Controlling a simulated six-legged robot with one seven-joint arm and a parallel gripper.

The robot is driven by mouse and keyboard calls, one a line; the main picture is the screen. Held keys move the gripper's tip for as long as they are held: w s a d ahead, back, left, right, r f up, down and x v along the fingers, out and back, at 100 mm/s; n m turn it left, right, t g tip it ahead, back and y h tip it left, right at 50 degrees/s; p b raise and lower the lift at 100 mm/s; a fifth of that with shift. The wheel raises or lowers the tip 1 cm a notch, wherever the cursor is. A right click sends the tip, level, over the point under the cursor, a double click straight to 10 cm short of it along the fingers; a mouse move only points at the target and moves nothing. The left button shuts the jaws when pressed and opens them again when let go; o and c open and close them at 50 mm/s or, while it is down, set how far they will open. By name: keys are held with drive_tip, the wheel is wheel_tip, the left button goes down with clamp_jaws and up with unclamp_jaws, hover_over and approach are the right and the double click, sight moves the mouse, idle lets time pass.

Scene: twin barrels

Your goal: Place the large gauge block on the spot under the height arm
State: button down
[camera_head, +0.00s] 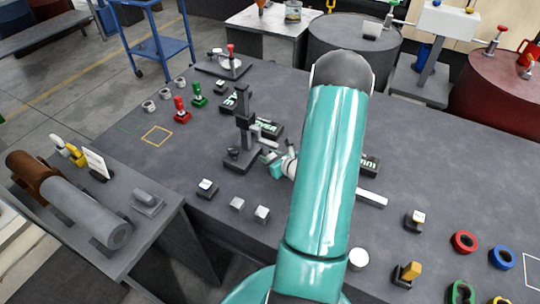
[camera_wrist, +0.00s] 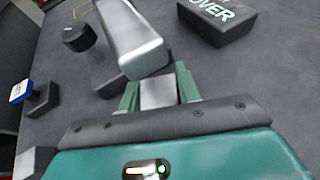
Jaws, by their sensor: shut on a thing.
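My gripper (camera_head: 281,163) is shut on a silver block, taken as the large gauge block (camera_wrist: 158,92), which sits between the two green fingers (camera_wrist: 158,88) in the wrist view. The block is hidden by my gripper and arm in the head view. The height stand (camera_head: 243,158), with its dark column and base, stands just left of my gripper. Its light grey height arm (camera_head: 267,128) sticks out to the right; in the wrist view this arm (camera_wrist: 135,42) looms just beyond the fingers. The spot under it is not clearly visible.
Two light cubes (camera_head: 237,203) (camera_head: 262,213) lie on the dark table in front of the stand. A dark block with a white-topped button (camera_head: 207,187) sits left of them. A lettered dark block (camera_wrist: 218,18) lies right of the height arm. My arm covers the table's middle.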

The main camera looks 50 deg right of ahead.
drive_tip(key=shift+f, duration=0.1)
drive_tip(key=c, duration=1)
unclamp_jaws()
